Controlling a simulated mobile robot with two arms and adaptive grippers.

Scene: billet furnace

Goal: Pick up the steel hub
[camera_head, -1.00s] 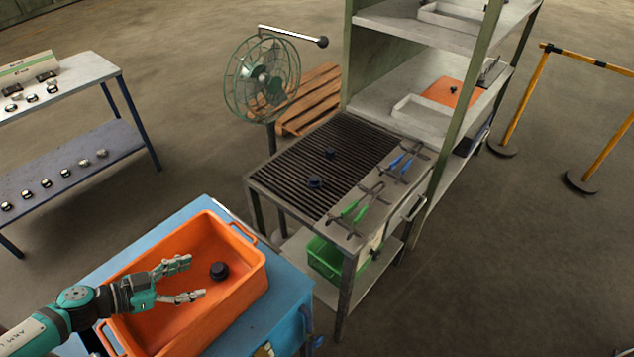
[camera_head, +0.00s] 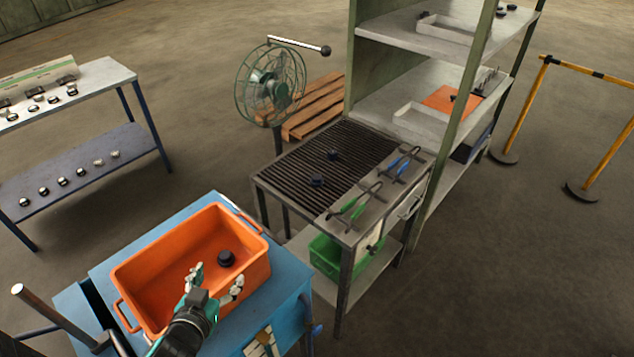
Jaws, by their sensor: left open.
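A small dark round hub (camera_head: 226,258) lies on the floor of the orange crate (camera_head: 140,267), in its right part. Two similar dark hubs, one farther back (camera_head: 333,154) and one nearer (camera_head: 317,181), sit on the slatted grill. I cannot tell by look which of these is steel. My left gripper (camera_head: 217,277) comes up from the bottom of the view over the crate's near side. Its fingers are spread and empty, just on the near side of the crate hub and apart from it.
The crate stands on a blue table (camera_head: 273,313). Green-handled tongs (camera_head: 354,204) and blue-handled tongs (camera_head: 403,163) lie beside the grill (camera_head: 300,160). A green fan (camera_head: 270,85) stands behind. A shelf rack (camera_head: 410,75) is at the right. A side table (camera_head: 100,78) at left holds several small parts.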

